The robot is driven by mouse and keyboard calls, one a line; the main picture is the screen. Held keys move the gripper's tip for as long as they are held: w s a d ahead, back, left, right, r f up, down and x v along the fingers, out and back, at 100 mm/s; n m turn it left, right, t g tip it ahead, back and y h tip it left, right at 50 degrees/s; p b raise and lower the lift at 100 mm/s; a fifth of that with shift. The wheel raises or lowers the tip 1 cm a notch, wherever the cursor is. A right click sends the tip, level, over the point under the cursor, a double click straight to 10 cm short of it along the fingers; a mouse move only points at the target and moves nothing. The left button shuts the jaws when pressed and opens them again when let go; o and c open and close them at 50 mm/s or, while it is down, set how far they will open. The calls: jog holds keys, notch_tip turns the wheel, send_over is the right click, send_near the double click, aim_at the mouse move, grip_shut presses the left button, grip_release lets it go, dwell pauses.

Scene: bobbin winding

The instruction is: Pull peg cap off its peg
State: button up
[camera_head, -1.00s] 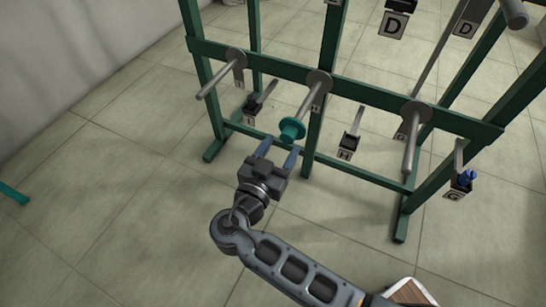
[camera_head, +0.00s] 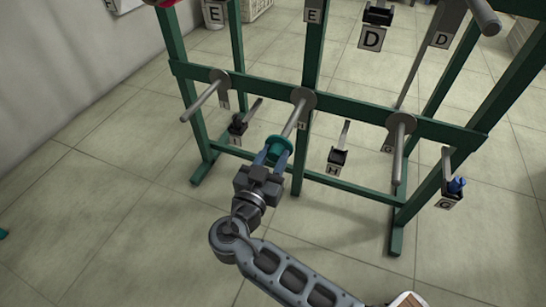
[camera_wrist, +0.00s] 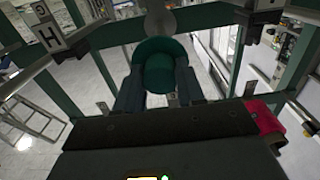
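The teal peg cap (camera_head: 279,146) sits on the front end of the middle grey peg (camera_head: 297,116), which is tilted toward me from the green rack. My gripper (camera_head: 268,159) is at the cap, with one blue finger on each side of its knob. In the wrist view the peg cap (camera_wrist: 159,50) fills the gap between the fingers, with its wide flange beyond the tips. The fingers appear to touch the knob on both sides, so my gripper looks shut on it. The cap hides the front end of the peg.
The green rack's crossbar (camera_head: 350,111) and lower rail (camera_head: 352,186) lie behind. Bare pegs stand at left (camera_head: 205,101) and right (camera_head: 398,155). A black holder labelled H (camera_head: 337,157) hangs just right of the cap.

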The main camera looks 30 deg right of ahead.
jog(key=c, duration=0.6)
jog(key=shift+f+b, duration=0.1)
jog(key=shift+b, duration=0.2)
jog(key=shift+c, duration=0.2)
jog(key=shift+a, duration=0.1)
jog(key=shift+b+v, duration=0.5)
jog(key=shift+v, duration=2.4)
